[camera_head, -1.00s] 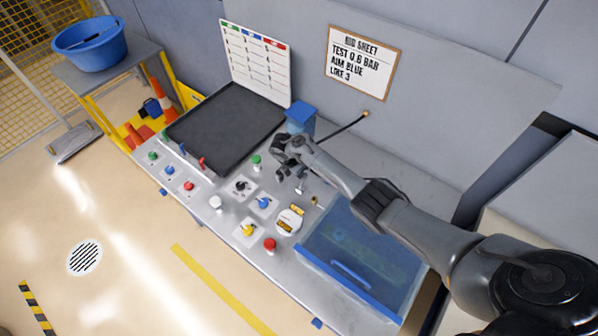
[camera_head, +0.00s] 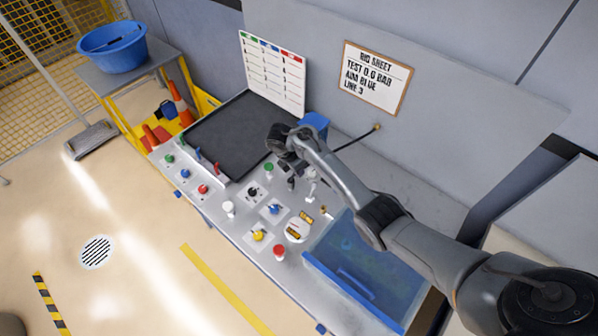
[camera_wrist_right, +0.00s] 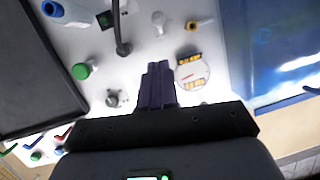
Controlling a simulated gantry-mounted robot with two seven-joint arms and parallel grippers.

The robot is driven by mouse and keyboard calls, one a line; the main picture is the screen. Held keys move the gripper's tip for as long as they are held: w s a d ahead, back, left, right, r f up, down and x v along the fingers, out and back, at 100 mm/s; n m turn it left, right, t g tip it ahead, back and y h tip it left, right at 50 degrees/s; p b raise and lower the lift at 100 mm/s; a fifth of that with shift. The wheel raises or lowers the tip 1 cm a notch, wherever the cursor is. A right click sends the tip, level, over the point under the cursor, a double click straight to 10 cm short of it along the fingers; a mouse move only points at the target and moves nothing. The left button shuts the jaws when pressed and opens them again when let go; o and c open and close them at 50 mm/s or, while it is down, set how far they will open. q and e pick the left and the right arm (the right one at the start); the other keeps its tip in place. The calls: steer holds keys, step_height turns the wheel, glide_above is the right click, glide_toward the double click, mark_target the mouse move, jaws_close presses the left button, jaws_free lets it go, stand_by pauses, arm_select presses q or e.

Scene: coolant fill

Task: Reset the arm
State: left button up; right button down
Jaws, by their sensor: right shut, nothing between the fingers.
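My right arm comes in from the right in the head view. Its gripper (camera_head: 292,182) hangs over the grey panel (camera_head: 232,228), near the green knob (camera_head: 269,167) and the black selector (camera_head: 253,193). In the right wrist view the gripper's fingers (camera_wrist_right: 158,72) are together with nothing between them. They point toward the panel near the round white gauge (camera_wrist_right: 193,72), apart from it as far as I can tell. The green knob also shows in the wrist view (camera_wrist_right: 82,71). My left gripper is not in view.
A black tray (camera_head: 228,140) and a blue-tinted clear tank (camera_head: 362,270) flank the controls. A red knob (camera_head: 279,251), a yellow knob (camera_head: 258,236) and a white knob (camera_head: 228,207) stand along the front. A blue tub (camera_head: 112,46) sits at left.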

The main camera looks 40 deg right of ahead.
stand_by(0.3)
steer(key=s+a+f+m+t+p, duration=0.2)
steer(key=s+a+f+m, duration=0.2)
steer(key=s+a+m, duration=0.55)
steer(key=s+a+r+m+y, duration=0.1)
steer(key=s+a+r+m, duration=0.1)
steer(key=s, duration=0.5)
steer(key=s+a+r+m+t+y, duration=0.1)
steer(key=s+a+r+m, duration=0.1)
steer(key=s+r, duration=0.3)
steer(key=s+a+r+m+t+y, duration=0.1)
steer(key=s+a+r+m, duration=0.1)
steer(key=s, duration=0.8)
step_height(320, 180, up, 2)
steer(key=shift+a+r+m+p, duration=0.25)
steer(key=shift+a+m+p, duration=0.15)
steer(key=shift+a, duration=0.3)
steer(key=shift+s, duration=0.1)
